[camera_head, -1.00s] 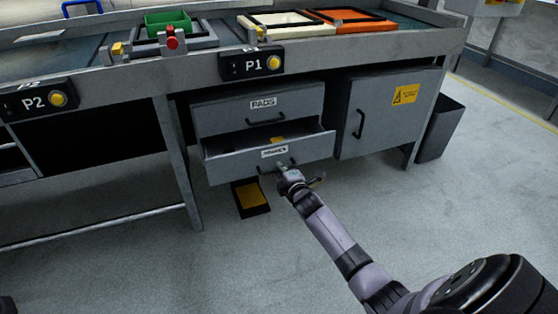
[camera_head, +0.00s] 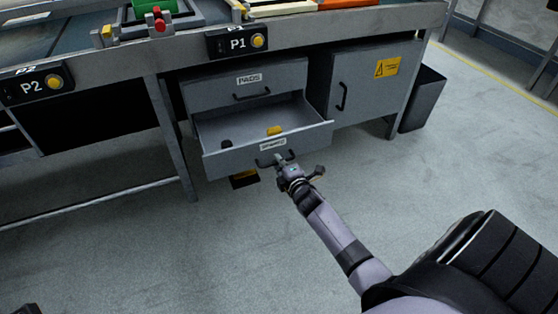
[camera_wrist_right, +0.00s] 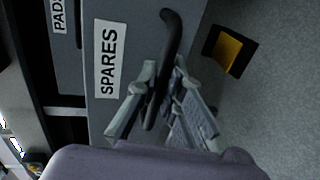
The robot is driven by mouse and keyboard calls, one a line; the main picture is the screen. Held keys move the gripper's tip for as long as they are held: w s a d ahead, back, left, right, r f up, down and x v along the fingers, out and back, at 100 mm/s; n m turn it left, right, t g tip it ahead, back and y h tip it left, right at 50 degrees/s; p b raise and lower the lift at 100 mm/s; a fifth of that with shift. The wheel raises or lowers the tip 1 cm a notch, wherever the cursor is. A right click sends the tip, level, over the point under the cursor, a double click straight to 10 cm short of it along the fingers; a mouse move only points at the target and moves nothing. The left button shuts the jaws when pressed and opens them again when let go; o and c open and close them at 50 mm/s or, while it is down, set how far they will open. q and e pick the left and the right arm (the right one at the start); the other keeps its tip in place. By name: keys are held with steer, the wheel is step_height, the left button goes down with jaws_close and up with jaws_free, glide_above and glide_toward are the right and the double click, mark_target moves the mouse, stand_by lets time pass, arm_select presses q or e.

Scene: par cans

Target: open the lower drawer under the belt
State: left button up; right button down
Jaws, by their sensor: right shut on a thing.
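The lower drawer (camera_head: 225,163) under the belt is pulled well out, and its inside shows in the head view. A yellow item (camera_head: 274,130) and a dark item (camera_head: 227,143) lie in it. Its front carries a label reading SPARES (camera_wrist_right: 109,58) in the right wrist view. My right gripper (camera_head: 283,160) is shut on the drawer's dark bar handle (camera_wrist_right: 163,75), with its fingers (camera_wrist_right: 155,95) on either side of the bar.
The upper PADS drawer (camera_head: 215,92) is shut, as is the cabinet door (camera_head: 367,97) with a yellow warning sign. A black and yellow pedal-like item (camera_head: 243,179) is on the floor below the drawer. A dark bin (camera_head: 422,100) stands at the right. The floor in front is clear.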

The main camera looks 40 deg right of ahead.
steer(key=c, duration=1.7)
jaws_free()
steer(key=v, duration=1.2)
